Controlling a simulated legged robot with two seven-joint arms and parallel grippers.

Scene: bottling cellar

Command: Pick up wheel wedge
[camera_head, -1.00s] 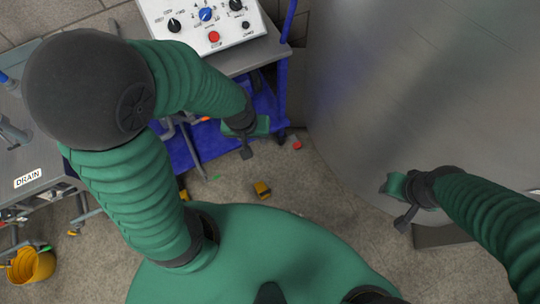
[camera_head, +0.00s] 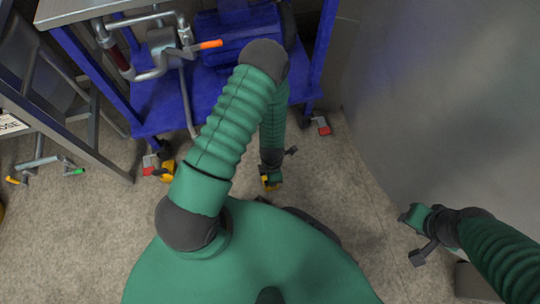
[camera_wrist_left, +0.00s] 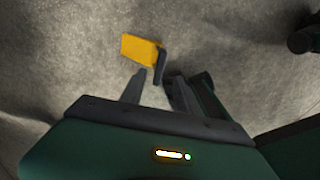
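A yellow wheel wedge (camera_head: 266,178) lies on the floor under my left gripper (camera_head: 276,166), which partly covers it in the head view. In the left wrist view the yellow wedge (camera_wrist_left: 138,50) is just beyond the left gripper's fingertips (camera_wrist_left: 151,76). The fingers are apart with nothing visible between them. One fingertip overlaps the wedge's right end; I cannot tell whether they touch. My right gripper (camera_head: 412,235) is open and empty over the floor at the right. A second yellow wedge (camera_head: 168,171) is by the blue cart's left caster.
The blue cart (camera_head: 160,116) with pipes and an orange-tipped handle stands at the back, with a red-marked caster (camera_head: 321,125) at its right. A large steel tank (camera_head: 440,110) fills the right. Floor between is open.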

